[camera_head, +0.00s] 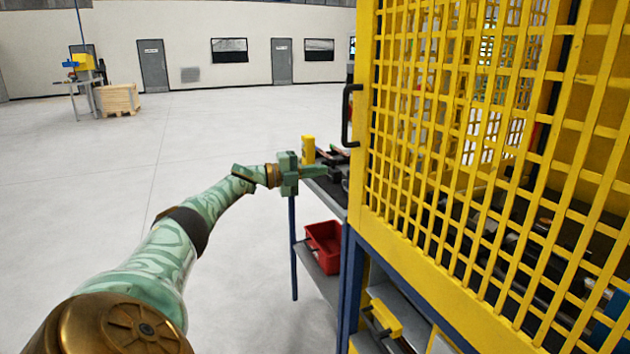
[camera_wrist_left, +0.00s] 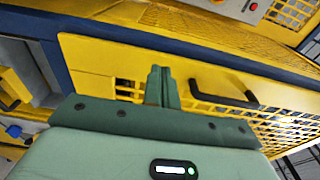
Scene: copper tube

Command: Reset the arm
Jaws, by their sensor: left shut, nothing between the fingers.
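My left arm reaches out from the lower left in the head view, and its green gripper (camera_head: 318,170) is near the edge of a side table beside the yellow cage. In the left wrist view the two fingers of the left gripper (camera_wrist_left: 162,85) are together, shut and with nothing between them. They point toward the yellow frame of the cage, with a black handle beyond to the right. My right gripper is not in view.
A yellow mesh cage (camera_head: 362,180) with a black handle (camera_head: 348,115) fills the right side. The side table (camera_head: 325,192) holds a yellow object (camera_head: 308,149); a red bin (camera_head: 324,246) sits on its lower shelf. Open grey floor lies left.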

